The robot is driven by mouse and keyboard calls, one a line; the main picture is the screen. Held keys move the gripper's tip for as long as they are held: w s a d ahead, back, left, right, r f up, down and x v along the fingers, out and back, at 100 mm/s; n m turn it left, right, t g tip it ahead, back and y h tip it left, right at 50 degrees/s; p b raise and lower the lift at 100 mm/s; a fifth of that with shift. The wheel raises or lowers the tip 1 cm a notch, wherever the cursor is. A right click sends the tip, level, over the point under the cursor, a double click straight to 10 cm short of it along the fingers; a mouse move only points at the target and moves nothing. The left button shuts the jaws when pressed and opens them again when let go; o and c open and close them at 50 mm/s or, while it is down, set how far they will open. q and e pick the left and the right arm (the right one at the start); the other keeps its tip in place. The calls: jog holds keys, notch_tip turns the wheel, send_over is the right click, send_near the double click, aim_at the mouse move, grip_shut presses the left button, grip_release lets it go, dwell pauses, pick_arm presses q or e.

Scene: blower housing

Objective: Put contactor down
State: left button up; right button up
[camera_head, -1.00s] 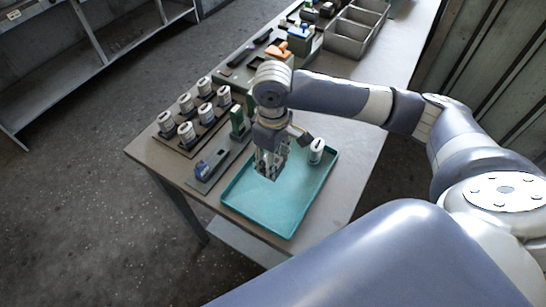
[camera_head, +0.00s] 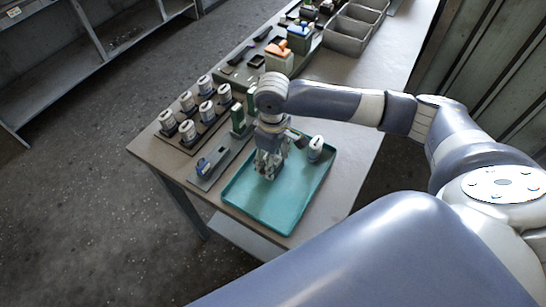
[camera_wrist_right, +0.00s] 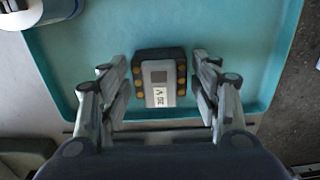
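The contactor (camera_wrist_right: 159,83), a small dark block with a light grey face, a label and brass-coloured terminals, sits on the teal tray (camera_wrist_right: 228,22) in the right wrist view. My right gripper (camera_wrist_right: 159,62) is open, with one finger on each side of the contactor and a visible gap on both sides. In the head view my right gripper (camera_head: 268,172) is low over the left part of the tray (camera_head: 270,222) and hides most or all of the contactor. My left gripper is not in view.
A white cylindrical part (camera_head: 316,147) stands at the tray's right back corner. Grey bins (camera_head: 347,35) stand farther back. The tray's front is clear.

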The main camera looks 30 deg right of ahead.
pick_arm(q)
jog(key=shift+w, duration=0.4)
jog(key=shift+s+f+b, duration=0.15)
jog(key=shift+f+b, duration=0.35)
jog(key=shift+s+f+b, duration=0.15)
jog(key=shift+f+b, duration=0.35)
pick_arm(e)
notch_tip(320, 180, up, 12)
jog(key=shift+r, duration=0.15)
